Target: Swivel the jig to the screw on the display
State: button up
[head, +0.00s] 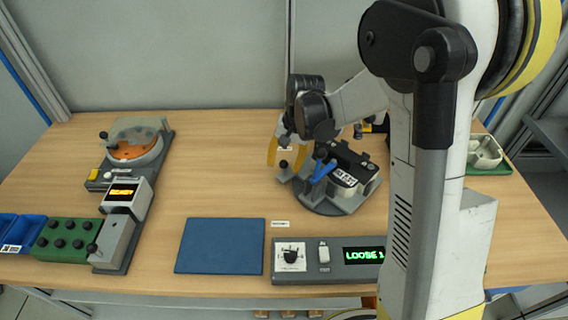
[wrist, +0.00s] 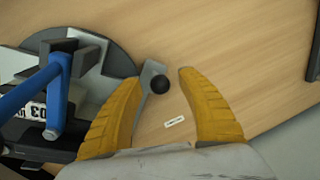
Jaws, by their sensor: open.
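The jig (head: 322,205) is a round grey turntable carrying a black block, a blue clamp handle (head: 322,170) and a white label. It stands right of the table's middle, and my arm passes in front of its right side. In the wrist view the jig (wrist: 120,62) is at the left, with a grey lever ending in a black ball knob (wrist: 160,84). My gripper (wrist: 158,78) is open, its yellow fingers on either side of the knob; contact is not visible. The display (head: 363,255) reads "LOOSE 1" in green; my arm may hide its right end.
The display's grey box has a dial (head: 291,256) and a white switch. A blue mat (head: 220,246) lies left of it. A device with an orange disc (head: 135,146), a green block (head: 66,240) and blue bins (head: 20,230) stand at the left. A green tray (head: 490,168) is at the right.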

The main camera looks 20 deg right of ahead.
grip_shut()
jog(key=shift+s, duration=0.2)
jog(key=shift+s+a+n, duration=0.25)
jog(key=shift+s+n, duration=0.3)
jog(key=shift+s, duration=0.05)
jog(key=shift+s+a+n, duration=0.2)
jog(key=shift+s+n, duration=0.35)
jog(key=shift+s, duration=0.05)
jog(key=shift+s+a+n+g, duration=0.15)
jog(key=shift+s+n+g, duration=0.25)
jog(key=shift+s+n, duration=2)
jog(key=shift+s, duration=0.45)
jog(key=shift+s+d+n+g, duration=0.2)
jog(key=shift+s+d+n, duration=0.05)
jog(key=shift+s+n, duration=0.3)
jog(key=shift+s+d+n+g, duration=0.2)
jog(key=shift+s+n, duration=0.25)
jog(key=shift+s, duration=0.25)
